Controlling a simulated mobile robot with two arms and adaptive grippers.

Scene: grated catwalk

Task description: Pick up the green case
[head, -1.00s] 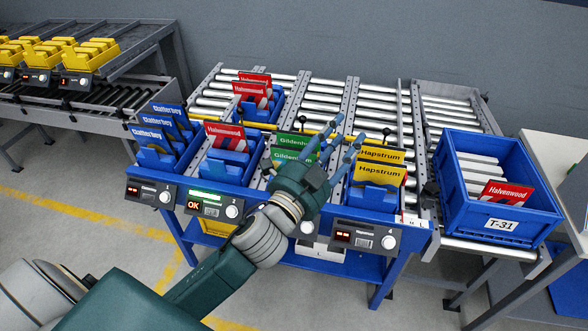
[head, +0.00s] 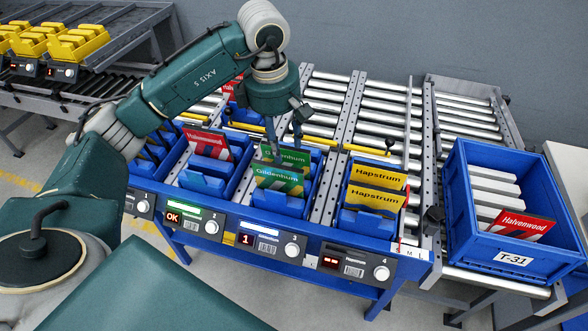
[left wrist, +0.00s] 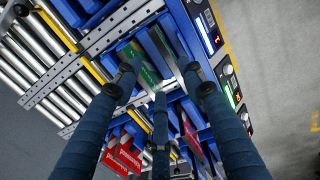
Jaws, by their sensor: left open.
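Two green cases with yellow lettering stand one behind the other in a blue bin (head: 313,193): the front green case (head: 278,179) and the rear green case (head: 293,158), partly hidden by my fingers. My left gripper (head: 284,143) is open and points down above the rear case, its fingertips close to the case tops. In the left wrist view, green cases (left wrist: 149,77) show between the spread fingers. Whether any finger touches a case, I cannot tell. My right gripper is in neither view.
Red cases (head: 207,143) stand in the bin to the left, yellow cases (head: 375,199) in the bin to the right. A blue tote (head: 460,215) marked T-31 holds a red case (head: 520,226) at the far right. Small display units (head: 262,241) line the front edge.

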